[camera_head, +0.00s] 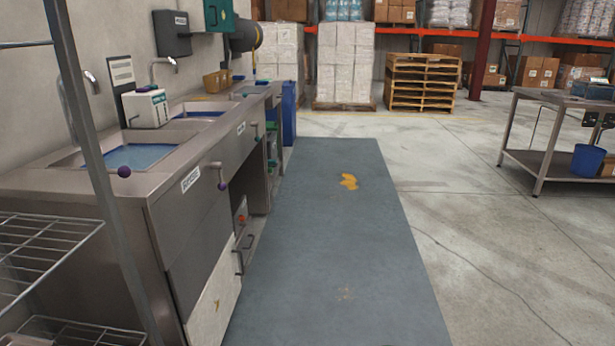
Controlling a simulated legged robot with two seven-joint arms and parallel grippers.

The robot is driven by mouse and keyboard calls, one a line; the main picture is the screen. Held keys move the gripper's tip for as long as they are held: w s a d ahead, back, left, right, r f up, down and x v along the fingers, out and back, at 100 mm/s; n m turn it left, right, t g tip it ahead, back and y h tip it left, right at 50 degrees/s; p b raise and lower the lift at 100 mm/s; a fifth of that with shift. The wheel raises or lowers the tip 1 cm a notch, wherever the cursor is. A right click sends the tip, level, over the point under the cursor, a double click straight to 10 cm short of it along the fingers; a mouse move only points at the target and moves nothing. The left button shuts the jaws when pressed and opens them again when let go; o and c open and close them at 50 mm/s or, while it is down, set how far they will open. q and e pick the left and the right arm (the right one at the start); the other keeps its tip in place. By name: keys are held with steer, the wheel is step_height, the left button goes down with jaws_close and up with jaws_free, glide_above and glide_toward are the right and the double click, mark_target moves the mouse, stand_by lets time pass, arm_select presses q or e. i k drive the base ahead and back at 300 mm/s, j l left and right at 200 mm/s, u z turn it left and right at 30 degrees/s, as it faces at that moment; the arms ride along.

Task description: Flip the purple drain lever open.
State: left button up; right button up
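A lever with a purple tip (222,184) is on the front face of the steel sink counter (160,185), beside a white label. Its grey handle bends out from the panel and the purple end points down. A separate purple ball knob (124,171) shows at the near edge of the counter, by the near sink basin (140,156) with bluish water. What the ball knob is fixed to is hard to tell. Neither of my grippers is in view.
A wire rack (45,245) with a metal post stands at the near left, partly in front of the counter. A grey floor mat (330,240) with a yellow mark runs clear beside the counter. A steel table (550,170) stands at right; pallets (423,85) are at the back.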

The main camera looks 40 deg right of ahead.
mark_target(219, 167)
steer(key=z, duration=0.65)
steer(key=i+l, duration=0.2)
steer(key=i, duration=0.2)
steer(key=i+l, duration=0.2)
steer(key=i, duration=0.2)
steer(key=i+l, duration=0.25)
steer(key=i, duration=0.15)
steer(key=i+l, duration=0.2)
steer(key=i, duration=0.2)
